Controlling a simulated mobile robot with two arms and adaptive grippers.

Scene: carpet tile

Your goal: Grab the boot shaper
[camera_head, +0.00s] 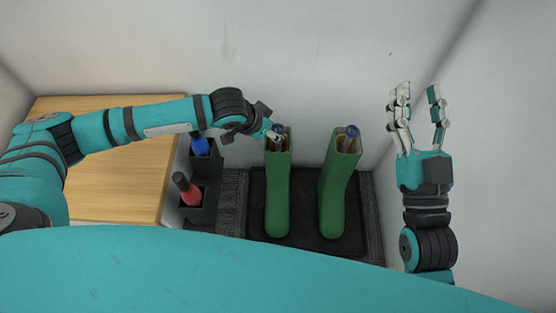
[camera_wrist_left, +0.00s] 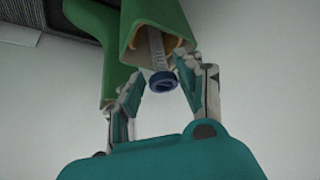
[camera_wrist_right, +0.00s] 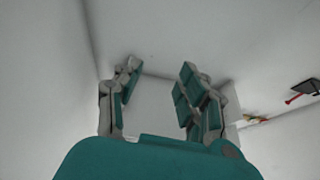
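Two green boots stand upright side by side, a left boot (camera_head: 278,195) and a right boot (camera_head: 333,200). A boot shaper with a blue knob (camera_wrist_left: 163,83) and grey shaft sits in the left boot's opening. Another shaper (camera_head: 350,132) pokes from the right boot. My left gripper (camera_head: 272,134) is at the left boot's top. In the left wrist view its fingers are spread on either side of the knob, with visible gaps; contact is not clear. My right gripper (camera_head: 418,90) is open and empty, raised right of the boots; its spread fingers also show in the right wrist view (camera_wrist_right: 158,85).
The boots stand on a black tray (camera_head: 307,225) on grey carpet. Left of it, dark holders carry a blue-topped item (camera_head: 200,146) and a red one (camera_head: 189,192). A wooden cabinet top (camera_head: 120,180) lies further left. White walls close off the back and right.

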